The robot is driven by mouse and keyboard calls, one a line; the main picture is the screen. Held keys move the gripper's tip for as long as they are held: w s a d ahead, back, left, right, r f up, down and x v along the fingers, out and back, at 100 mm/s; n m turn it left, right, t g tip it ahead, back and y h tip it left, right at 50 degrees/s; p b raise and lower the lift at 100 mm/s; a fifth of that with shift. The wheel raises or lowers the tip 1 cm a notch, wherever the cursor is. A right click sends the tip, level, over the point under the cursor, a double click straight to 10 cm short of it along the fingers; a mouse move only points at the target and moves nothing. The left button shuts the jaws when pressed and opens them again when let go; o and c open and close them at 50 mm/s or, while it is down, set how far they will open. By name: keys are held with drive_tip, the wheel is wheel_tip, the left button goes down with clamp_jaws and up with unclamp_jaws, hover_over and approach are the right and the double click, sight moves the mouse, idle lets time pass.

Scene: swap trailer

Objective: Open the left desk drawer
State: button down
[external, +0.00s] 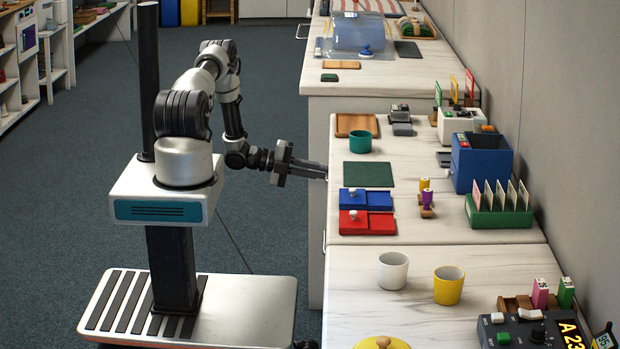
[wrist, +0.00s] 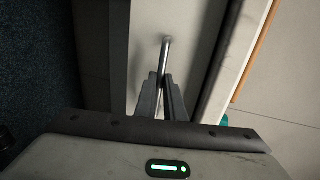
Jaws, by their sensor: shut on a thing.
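My gripper (external: 317,170) reaches level to the front edge of the middle desk (external: 405,215), below its top. In the wrist view my gripper (wrist: 167,88) is shut on a slim metal bar handle (wrist: 166,50), with the bar running between the two fingers. The handle is on a pale drawer front (wrist: 190,25). In the external view the drawer front and handle are hidden by the desk top and my gripper. I cannot tell how far the drawer stands out.
On the desk top are a green mat (external: 368,174), a teal cup (external: 360,141), a blue tray (external: 380,199) and a red tray (external: 380,222). A white cup (external: 393,271) and a yellow cup (external: 448,286) stand on the nearer desk. Open carpet (external: 262,225) lies between my base and the desks.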

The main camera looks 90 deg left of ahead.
drive_tip(key=f+b+v, duration=0.1)
drive_tip(key=f+v, duration=0.1)
drive_tip(key=v, duration=0.7)
drive_tip(key=f+v, duration=0.2)
drive_tip(key=v, duration=0.8)
drive_tip(key=shift+s+b, duration=0.4)
drive_tip(key=c, duration=1.9)
unclamp_jaws()
drive_tip(key=shift+o, duration=0.2)
wheel_tip(320, 180, up, 8)
drive_tip(key=s+p, duration=0.3)
drive_tip(key=shift+f, duration=0.2)
drive_tip(key=shift+w, duration=0.1)
